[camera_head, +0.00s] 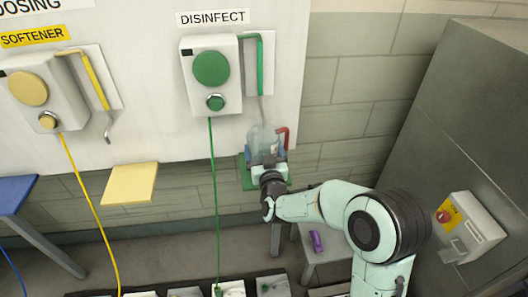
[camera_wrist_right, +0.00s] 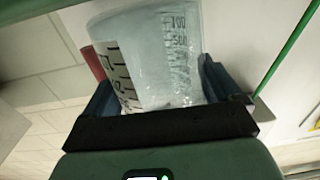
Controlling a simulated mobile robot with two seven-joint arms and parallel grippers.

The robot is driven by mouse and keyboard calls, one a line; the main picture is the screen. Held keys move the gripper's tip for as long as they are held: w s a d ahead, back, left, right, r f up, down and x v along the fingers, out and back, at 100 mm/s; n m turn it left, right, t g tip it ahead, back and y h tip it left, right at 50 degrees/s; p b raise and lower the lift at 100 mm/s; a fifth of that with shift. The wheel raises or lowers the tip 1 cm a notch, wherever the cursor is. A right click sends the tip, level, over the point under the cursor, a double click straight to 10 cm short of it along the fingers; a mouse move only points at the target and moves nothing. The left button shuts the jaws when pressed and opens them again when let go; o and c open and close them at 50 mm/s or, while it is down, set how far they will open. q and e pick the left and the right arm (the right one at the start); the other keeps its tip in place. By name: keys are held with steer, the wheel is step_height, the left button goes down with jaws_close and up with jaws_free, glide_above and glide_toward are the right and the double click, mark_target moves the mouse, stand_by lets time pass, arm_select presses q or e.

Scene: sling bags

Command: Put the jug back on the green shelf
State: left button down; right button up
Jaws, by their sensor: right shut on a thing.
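The clear jug (camera_head: 262,138) with printed measuring marks is below the green spout of the DISINFECT dispenser. Its red handle (camera_head: 284,137) points right. The jug also shows in the right wrist view (camera_wrist_right: 165,55), between the two dark fingers. My right gripper (camera_head: 267,160) is shut on the jug from the front. The green shelf (camera_head: 244,172) is right behind and under the gripper, mostly hidden by it. I cannot tell whether the jug's base touches the shelf. My left gripper is not in view.
The DISINFECT dispenser (camera_head: 211,75) has a green tube hanging to the floor. A yellow shelf (camera_head: 131,183) and a blue shelf (camera_head: 14,193) are to the left. A stool (camera_head: 325,247) with a purple item stands below my right arm. A grey cabinet (camera_head: 455,120) is at right.

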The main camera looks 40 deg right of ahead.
steer(key=shift+f, duration=0.35)
steer(key=shift+s, duration=0.1)
